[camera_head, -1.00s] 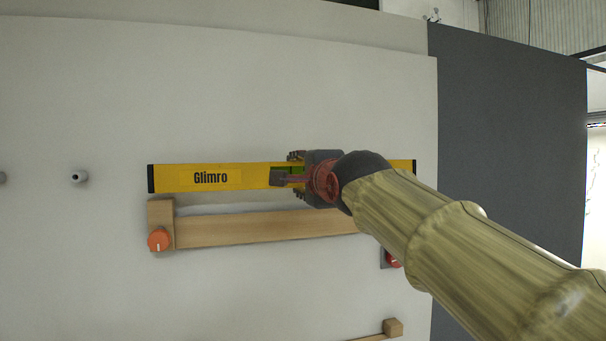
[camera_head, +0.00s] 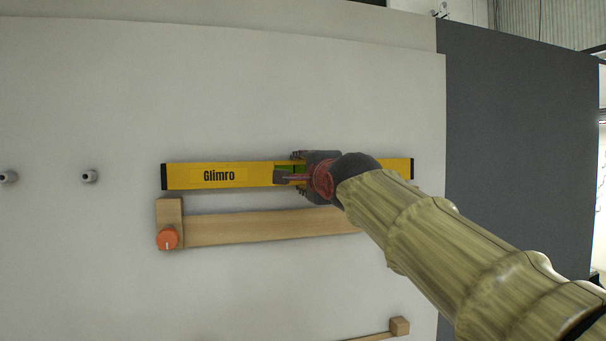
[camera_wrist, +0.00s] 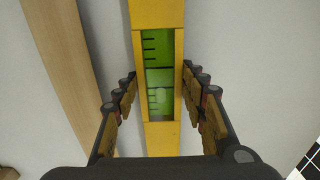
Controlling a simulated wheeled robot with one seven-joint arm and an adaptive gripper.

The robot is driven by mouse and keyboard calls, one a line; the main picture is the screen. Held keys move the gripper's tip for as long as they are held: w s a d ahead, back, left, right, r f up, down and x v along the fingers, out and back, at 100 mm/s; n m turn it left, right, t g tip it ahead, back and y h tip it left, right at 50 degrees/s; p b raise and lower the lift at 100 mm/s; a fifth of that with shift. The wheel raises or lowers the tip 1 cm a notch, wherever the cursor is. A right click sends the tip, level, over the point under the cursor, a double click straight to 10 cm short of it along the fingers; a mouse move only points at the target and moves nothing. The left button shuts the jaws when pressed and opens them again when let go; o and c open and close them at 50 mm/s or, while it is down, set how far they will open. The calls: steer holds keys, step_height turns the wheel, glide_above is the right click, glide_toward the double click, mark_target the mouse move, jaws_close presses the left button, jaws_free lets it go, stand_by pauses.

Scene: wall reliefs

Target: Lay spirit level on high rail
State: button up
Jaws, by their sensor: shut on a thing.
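The yellow spirit level (camera_head: 218,175) has black end caps and the word "Glimro". It is held about level in front of the pale wall panel. My gripper (camera_head: 290,175) is shut on it around the green vial window, near its middle. In the wrist view the level (camera_wrist: 162,138) runs between my two fingers (camera_wrist: 160,95). The wooden rail (camera_head: 262,226) on the wall appears just below the level, with an upright block at its left end. The level looks apart from the rail. My arm hides the rail's right end.
An orange knob (camera_head: 167,239) sits at the rail's left end. Two grey pegs stick out at the left, one of them here (camera_head: 88,176). A lower wooden rail with an end block (camera_head: 400,326) shows at the bottom. The wall above the level is clear.

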steer(key=shift+s+f+b, duration=0.1)
steer(key=shift+f+b, duration=0.7)
steer(key=shift+b, duration=0.35)
stand_by(1.5)
steer(key=o, duration=1.1)
steer(key=shift+c, duration=0.2)
steer(key=shift+o, duration=0.8)
steer(key=shift+f, duration=0.1)
steer(key=shift+f, duration=0.1)
